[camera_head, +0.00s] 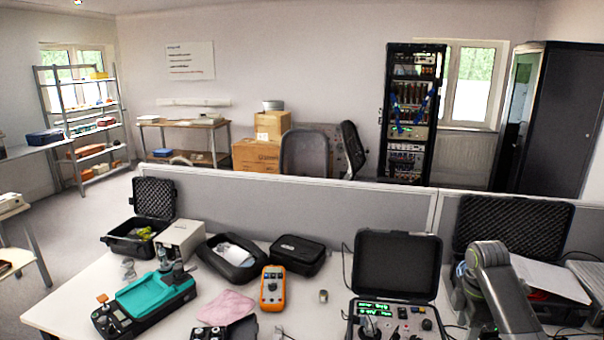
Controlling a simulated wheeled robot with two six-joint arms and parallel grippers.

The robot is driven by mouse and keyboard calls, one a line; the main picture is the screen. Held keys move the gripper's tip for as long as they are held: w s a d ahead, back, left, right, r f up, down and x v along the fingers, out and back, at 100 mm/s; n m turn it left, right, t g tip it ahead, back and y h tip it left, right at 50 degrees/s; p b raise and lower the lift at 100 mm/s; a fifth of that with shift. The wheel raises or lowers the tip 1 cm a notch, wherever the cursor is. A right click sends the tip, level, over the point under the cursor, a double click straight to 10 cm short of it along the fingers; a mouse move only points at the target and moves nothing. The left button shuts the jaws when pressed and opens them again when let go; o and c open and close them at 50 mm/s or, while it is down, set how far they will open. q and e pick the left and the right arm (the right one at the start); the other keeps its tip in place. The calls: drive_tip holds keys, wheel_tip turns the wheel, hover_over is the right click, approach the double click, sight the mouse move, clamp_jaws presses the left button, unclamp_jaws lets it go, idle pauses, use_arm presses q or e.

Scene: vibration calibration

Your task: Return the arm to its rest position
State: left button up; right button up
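A grey arm link (500,290), which is my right arm, rises from the bottom edge at the right and bends over near the open black case. Its gripper does not show; it is below the frame or hidden by the link. My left arm and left gripper are not in view. The arm stands in front of the open black foam-lined case (512,222) and close to the right side of the calibration case with green displays (398,262).
The white desk (75,312) holds a teal-topped device (155,292), an orange multimeter (272,288), a pink cloth (225,306), black pouches (297,255) and a small metal cylinder (323,296). A grey partition (300,205) runs behind.

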drive_tip(key=s+a+f+m+t, duration=0.1)
drive_tip(key=s+a+f+m, duration=0.15)
drive_tip(key=s+f, duration=0.5)
drive_tip(key=s+a+f+m, duration=0.2)
drive_tip(key=s+f+m, duration=0.2)
drive_tip(key=s+f, duration=0.4)
drive_tip(key=s+a+r+m+t+h, duration=0.15)
drive_tip(key=s+m, duration=0.35)
drive_tip(key=s, duration=0.6)
drive_tip(key=s+a+r+m+t, duration=0.1)
drive_tip(key=s+r+m, duration=0.3)
drive_tip(key=s, duration=0.7)
wheel_tip(320, 180, down, 28)
drive_tip(key=w+d+f+g+b, duration=0.1)
drive_tip(key=d+b, duration=0.1)
drive_tip(key=b, duration=0.2)
use_arm(q)
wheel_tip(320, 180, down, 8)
drive_tip(key=b, duration=0.4)
use_arm(e)
drive_tip(key=s+f, duration=0.7)
drive_tip(key=f, duration=0.3)
drive_tip(key=s+a+f+g, duration=0.1)
drive_tip(key=s+f, duration=0.7)
drive_tip(key=f, duration=0.2)
drive_tip(key=shift+s+a+f+m+y, duration=0.15)
drive_tip(key=shift+a+f+m+y, duration=0.2)
drive_tip(key=shift+m, duration=0.1)
